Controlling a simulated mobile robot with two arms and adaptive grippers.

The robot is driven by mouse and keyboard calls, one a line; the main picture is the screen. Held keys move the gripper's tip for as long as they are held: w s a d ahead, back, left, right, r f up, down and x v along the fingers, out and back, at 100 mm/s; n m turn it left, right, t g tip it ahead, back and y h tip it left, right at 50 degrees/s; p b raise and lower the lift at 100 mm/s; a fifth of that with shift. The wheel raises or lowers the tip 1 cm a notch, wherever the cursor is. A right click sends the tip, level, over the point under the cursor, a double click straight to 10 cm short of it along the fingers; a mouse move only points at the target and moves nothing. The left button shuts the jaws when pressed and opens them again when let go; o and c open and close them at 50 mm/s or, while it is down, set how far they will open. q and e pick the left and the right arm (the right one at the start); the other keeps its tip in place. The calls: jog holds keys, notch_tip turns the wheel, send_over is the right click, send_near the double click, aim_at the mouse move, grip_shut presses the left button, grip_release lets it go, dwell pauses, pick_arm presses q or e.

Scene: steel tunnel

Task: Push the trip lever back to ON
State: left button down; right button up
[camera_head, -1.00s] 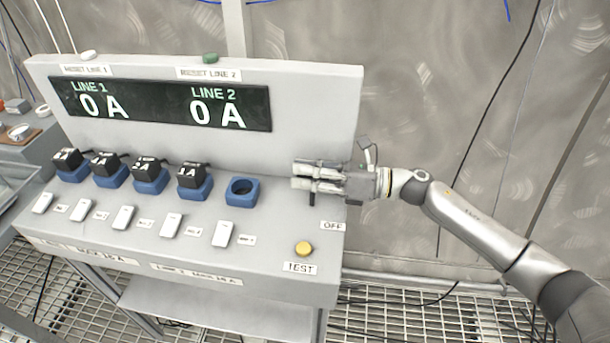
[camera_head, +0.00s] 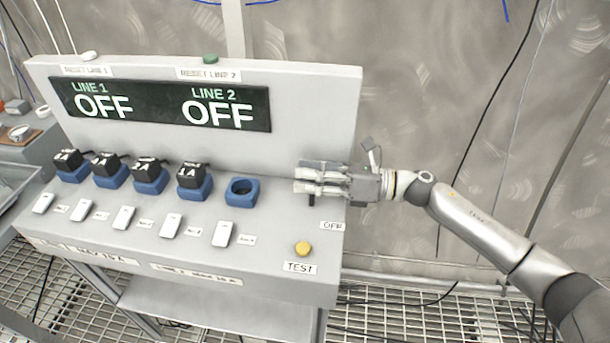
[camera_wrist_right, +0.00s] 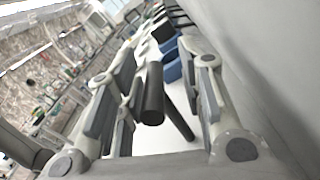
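The trip lever is a black bar with a round black grip (camera_wrist_right: 153,95) in the right wrist view; in the head view only a dark bit of it (camera_head: 311,201) shows below my fingers. My right gripper (camera_head: 298,180) is at the right end of the panel, above the OFF label (camera_head: 332,226). In the right wrist view, my right gripper (camera_wrist_right: 160,85) has its fingers apart, with the lever between them; I cannot tell whether they touch it. The display (camera_head: 160,104) reads OFF for LINE 1 and LINE 2. My left gripper is not in view.
A yellow TEST button (camera_head: 303,249) sits below the lever. Several blue sockets, most with black plugs, line the panel, with an empty blue socket (camera_head: 241,194) nearest my gripper. White switches (camera_head: 222,233) stand in front. The panel's upright back (camera_head: 315,110) rises behind.

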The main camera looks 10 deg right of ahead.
jog(key=v, duration=1.1)
